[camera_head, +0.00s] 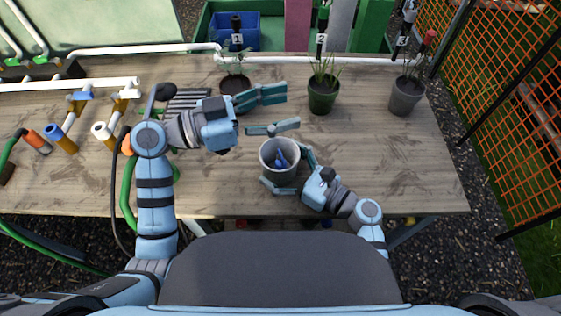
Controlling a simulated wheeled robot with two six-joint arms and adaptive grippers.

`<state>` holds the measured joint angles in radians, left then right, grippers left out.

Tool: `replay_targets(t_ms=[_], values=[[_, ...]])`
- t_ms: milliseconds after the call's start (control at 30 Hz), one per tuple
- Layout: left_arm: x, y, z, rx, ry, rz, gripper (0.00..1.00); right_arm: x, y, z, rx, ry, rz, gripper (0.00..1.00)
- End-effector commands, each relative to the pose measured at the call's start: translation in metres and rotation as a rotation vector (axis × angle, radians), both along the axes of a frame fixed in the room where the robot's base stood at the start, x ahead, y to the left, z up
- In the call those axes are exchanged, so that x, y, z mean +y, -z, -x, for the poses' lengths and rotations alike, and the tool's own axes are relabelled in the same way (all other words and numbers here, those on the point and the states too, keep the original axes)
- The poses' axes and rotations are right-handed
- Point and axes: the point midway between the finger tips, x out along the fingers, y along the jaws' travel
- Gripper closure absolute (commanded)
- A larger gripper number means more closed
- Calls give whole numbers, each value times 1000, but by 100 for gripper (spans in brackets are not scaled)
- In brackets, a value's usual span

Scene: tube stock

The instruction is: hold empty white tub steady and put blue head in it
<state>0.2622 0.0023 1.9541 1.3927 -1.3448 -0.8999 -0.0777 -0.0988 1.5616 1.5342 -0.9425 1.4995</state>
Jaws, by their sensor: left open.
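The white tub (266,164) stands near the front middle of the table. A blue piece, seemingly the blue head (281,158), lies inside it. My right gripper (286,170) comes from the lower right with one finger along the tub's right side and the other along its front. It appears shut on the tub; the contact itself is partly hidden. My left gripper (292,107) is open and empty, its fingers pointing right, behind and above the tub.
Plant pots stand at the back: a brown one (235,85) close behind my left gripper, a green one (323,101) and a grey one (405,97). Pipes with blue (61,138) and orange fittings lie left. The table's right part (420,160) is clear.

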Motion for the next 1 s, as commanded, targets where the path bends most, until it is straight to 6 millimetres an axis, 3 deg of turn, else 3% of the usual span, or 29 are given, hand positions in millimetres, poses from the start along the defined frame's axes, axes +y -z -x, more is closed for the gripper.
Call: replay_targets(t_ms=[333,700,833,1000], values=[[0,0,0,0,0,0,47,-7,1,5,0,1,1,11],[0,0,0,0,0,0,47,-81,1,60,2,-2,5,11],[0,0,0,0,0,0,47,-95,0,69,0,-1,2,11],[0,0,0,0,0,0,47,-97,0,71,0,0,0,11]])
